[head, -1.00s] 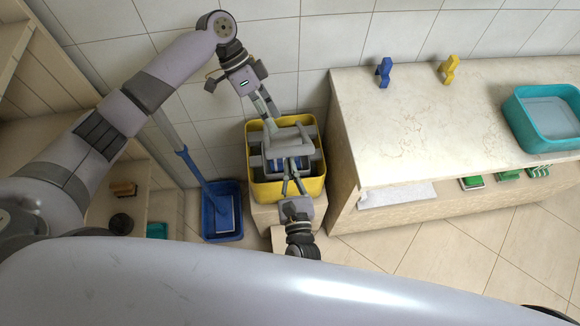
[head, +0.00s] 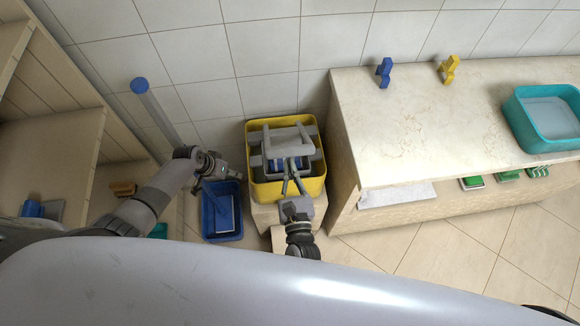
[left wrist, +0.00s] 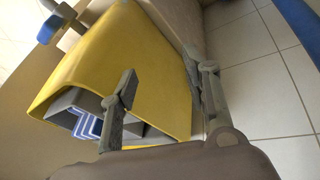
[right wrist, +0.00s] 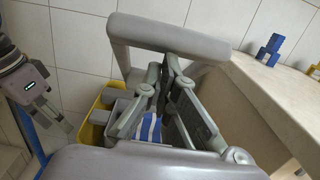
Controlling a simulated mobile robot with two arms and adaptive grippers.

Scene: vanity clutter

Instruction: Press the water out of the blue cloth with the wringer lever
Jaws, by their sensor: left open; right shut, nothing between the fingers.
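The yellow bucket (head: 318,185) holds a grey wringer with a U-shaped grey lever (head: 283,141). The lever also shows large in the right wrist view (right wrist: 165,36). The blue and white striped cloth (head: 285,163) lies in the wringer, partly covered by the lever and fingers. It also shows in the left wrist view (left wrist: 88,125) and right wrist view (right wrist: 150,128). My right gripper (head: 291,180) is shut and empty, at the bucket's near side over the wringer, just short of the lever. My left gripper (head: 222,166) is open and empty, left of the bucket above the blue tub.
The blue tub (head: 237,230) stands on the floor left of the bucket, with a mop-like tool (head: 225,213) in it. A stone-topped counter (head: 420,130) is close on the right, bearing a teal basin (head: 540,147) and blue and yellow pegs. Shelves (head: 70,140) stand at left.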

